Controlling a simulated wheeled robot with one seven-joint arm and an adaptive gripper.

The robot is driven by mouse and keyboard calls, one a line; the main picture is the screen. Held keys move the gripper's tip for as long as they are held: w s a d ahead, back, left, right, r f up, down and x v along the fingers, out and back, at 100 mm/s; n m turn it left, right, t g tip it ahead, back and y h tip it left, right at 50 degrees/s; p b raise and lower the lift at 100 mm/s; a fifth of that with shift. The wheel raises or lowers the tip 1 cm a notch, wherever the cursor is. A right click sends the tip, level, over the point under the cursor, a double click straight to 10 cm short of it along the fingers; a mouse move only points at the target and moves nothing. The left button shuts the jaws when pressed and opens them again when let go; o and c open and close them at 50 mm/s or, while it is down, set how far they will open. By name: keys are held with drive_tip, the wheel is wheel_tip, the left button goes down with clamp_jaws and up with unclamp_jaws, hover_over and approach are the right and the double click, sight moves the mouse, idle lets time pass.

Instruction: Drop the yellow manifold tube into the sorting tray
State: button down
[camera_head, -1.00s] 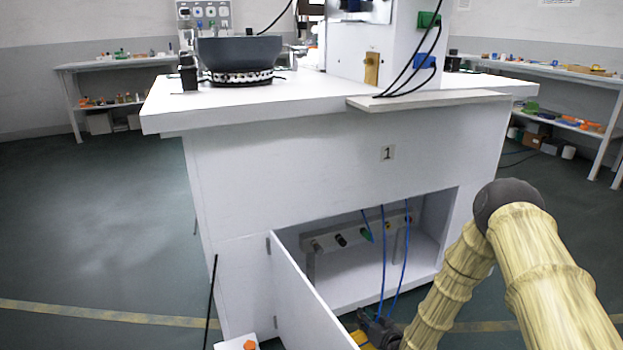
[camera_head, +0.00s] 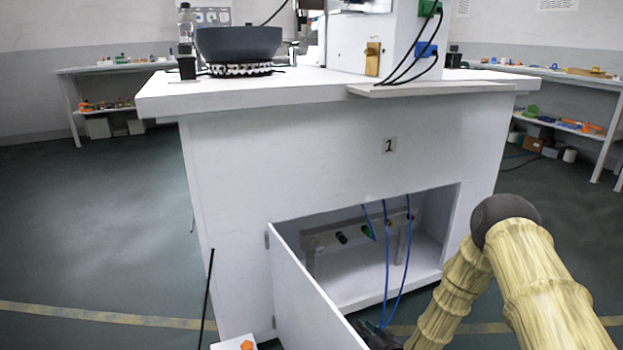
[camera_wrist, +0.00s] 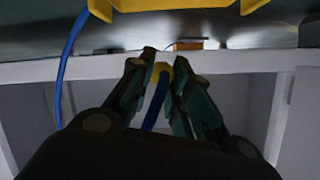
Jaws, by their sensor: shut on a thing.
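My gripper (camera_wrist: 165,62) is shut on a tube with a yellow end (camera_wrist: 181,68), seen between the fingertips in the wrist view. A blue length (camera_wrist: 156,106) runs back between the fingers. A yellow tray-like thing (camera_wrist: 180,5) is cut off by the top edge of that view, beyond the fingertips; I take it for the sorting tray. In the head view my gripper (camera_head: 376,334) is at the bottom edge, low in front of the open cabinet and right of its door. The yellow end and the tray do not show there.
The open cabinet door (camera_head: 308,300) stands left of my gripper. Blue hoses (camera_head: 387,250) hang from the manifold (camera_head: 325,240) out of the cabinet (camera_head: 340,150). A white box with an orange knob (camera_head: 247,345) is left of the door. Open floor (camera_head: 90,220) lies to the left.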

drive_tip(key=c, duration=1.3)
unclamp_jaws()
drive_tip(key=shift+o, duration=0.2)
drive_tip(key=v, duration=1.2)
